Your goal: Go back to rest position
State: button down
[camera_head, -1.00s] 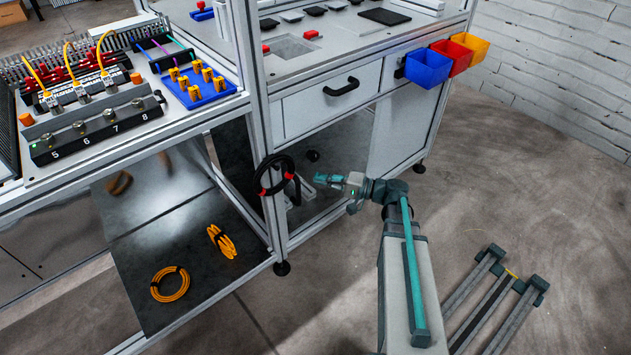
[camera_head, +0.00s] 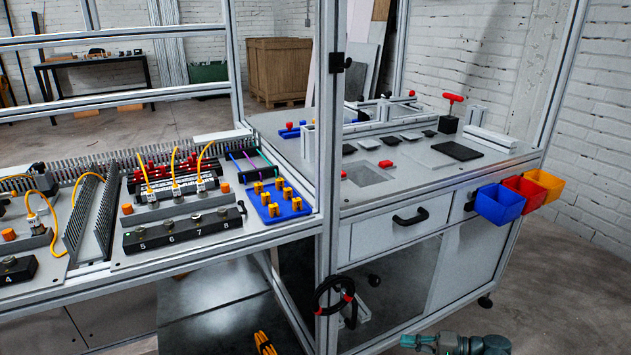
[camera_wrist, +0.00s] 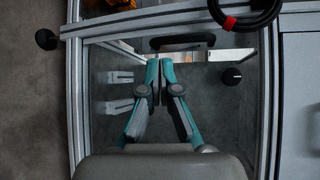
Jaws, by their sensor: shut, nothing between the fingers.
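My gripper (camera_wrist: 159,66) is shut and empty in the wrist view, its two teal fingers meeting near the middle. It points at the space around the lower frame of the workbench. In the head view my gripper (camera_head: 408,341) shows at the bottom edge, in front of the cabinet's lower opening; most of my arm is out of the picture. No object is in or touching the fingers as far as I can see.
A black cable coil with red ties (camera_head: 335,297) hangs on the frame post, left of my gripper. Blue (camera_head: 499,205), red and yellow bins hang at the cabinet's right. A drawer (camera_head: 400,223) is closed. Open floor (camera_head: 560,280) lies at the right.

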jog(key=s+a+f+n+g+h, duration=0.1)
jog(key=s+a+f+g+h, duration=0.1)
jog(key=s+a+f+g, duration=0.45)
jog(key=s+a+f+g+h, duration=0.2)
jog(key=s+f+g, duration=0.2)
jog(key=s+f, duration=0.5)
jog(key=s+a+f+n+g+h, duration=0.1)
jog(key=s+n+g+h, duration=0.2)
jog(key=s, duration=0.5)
jog(key=s+a+f+n+g+h, duration=0.1)
jog(key=s+g+h, duration=0.3)
jog(key=s, duration=0.5)
jog(key=s+a+f+n+g+h, duration=0.1)
jog(key=s+f+n+g+h, duration=0.2)
jog(key=s, duration=0.5)
jog(key=w+r+t+p, duration=0.3)
jog(key=r+p, duration=0.6)
jog(key=p, duration=0.5)
jog(key=w+r+m+t+p, duration=0.1)
jog(key=w+r+t+p, duration=0.2)
jog(key=r+p, duration=0.5)
jog(key=t+p, duration=0.1)
jog(key=p, duration=0.6)
jog(key=shift+w+r+m, duration=0.3)
jog(key=shift+r, duration=0.1)
jog(key=shift+a, duration=0.1)
